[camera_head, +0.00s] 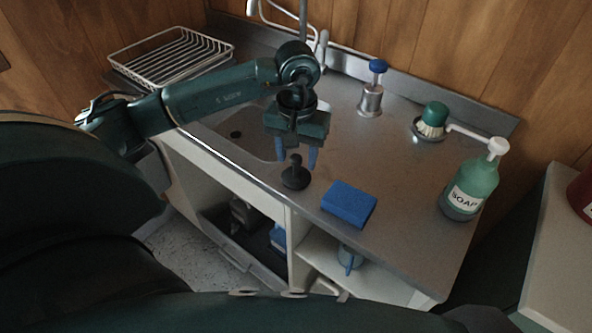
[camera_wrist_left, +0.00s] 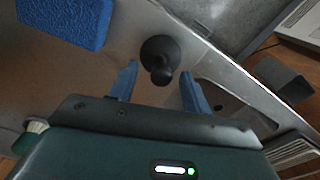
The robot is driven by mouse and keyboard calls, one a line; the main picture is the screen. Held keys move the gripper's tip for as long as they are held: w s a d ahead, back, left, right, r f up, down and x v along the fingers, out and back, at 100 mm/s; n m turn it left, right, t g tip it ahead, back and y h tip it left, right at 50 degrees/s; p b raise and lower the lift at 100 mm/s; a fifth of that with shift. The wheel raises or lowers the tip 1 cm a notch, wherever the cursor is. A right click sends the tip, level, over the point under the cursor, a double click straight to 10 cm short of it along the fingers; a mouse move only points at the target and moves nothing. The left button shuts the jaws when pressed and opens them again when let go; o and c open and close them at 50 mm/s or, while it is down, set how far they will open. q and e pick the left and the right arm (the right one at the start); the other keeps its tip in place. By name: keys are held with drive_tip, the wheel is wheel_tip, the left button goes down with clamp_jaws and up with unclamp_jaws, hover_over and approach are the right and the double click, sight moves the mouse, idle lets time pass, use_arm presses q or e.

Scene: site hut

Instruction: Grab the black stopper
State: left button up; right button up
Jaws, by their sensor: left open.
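The black stopper (camera_head: 295,174) stands upright on the metal counter near its front edge, with a round base and a knob on top. My left gripper (camera_head: 296,158) is open and points down, with its blue fingers just behind and above the stopper in the head view. In the left wrist view the stopper (camera_wrist_left: 160,58) lies ahead of and between the two blue fingertips (camera_wrist_left: 158,78). The gripper holds nothing. I do not see my right gripper.
A blue sponge (camera_head: 349,203) lies to the right of the stopper. A soap bottle (camera_head: 472,187), a green brush (camera_head: 432,121) and a blue-topped metal dispenser (camera_head: 371,92) stand farther right and back. A wire rack (camera_head: 172,58) and the sink are on the left.

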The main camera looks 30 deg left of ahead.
sight(296, 157)
use_arm(q)
drive_tip(key=shift+f, duration=1.5)
drive_tip(key=shift+c, duration=0.3)
clamp_jaws()
